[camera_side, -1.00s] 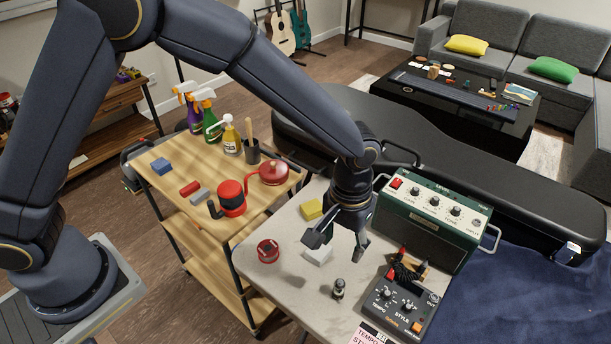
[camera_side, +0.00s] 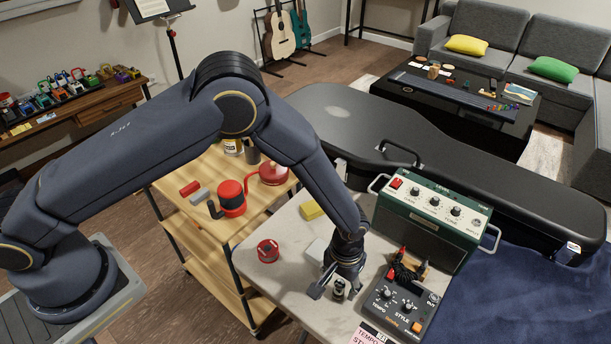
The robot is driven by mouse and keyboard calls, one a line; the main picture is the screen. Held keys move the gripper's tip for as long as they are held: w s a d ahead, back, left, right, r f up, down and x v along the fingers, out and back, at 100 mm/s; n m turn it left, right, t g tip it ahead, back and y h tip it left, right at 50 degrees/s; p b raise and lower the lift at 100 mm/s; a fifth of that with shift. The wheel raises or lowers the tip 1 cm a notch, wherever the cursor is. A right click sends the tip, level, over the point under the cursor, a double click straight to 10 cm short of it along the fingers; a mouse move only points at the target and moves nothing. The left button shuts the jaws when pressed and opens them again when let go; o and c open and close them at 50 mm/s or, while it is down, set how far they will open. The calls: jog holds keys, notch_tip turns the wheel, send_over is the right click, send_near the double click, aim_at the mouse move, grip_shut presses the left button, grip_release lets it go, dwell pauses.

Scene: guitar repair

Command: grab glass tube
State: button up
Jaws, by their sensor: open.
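The glass tube (camera_side: 339,288), a small dark upright piece with a pale band, stands on the light table (camera_side: 280,285) near its front, left of the black pedal. My gripper (camera_side: 335,294) is open and pointed down, low over the table. Its fingers are around the tube, one to the left and one to the right. Whether a finger touches the tube cannot be told from this view.
A white block (camera_side: 316,251) lies close behind my gripper. A black pedal (camera_side: 400,308) and a green amplifier (camera_side: 430,220) stand to the right. A red tape roll (camera_side: 268,251) and a yellow block (camera_side: 312,210) sit to the left and behind. The table's front left is clear.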

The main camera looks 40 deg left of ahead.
jog(key=shift+f, duration=0.35)
jog(key=shift+c, duration=0.4)
jog(key=c, duration=0.9)
jog(key=shift+o, duration=0.2)
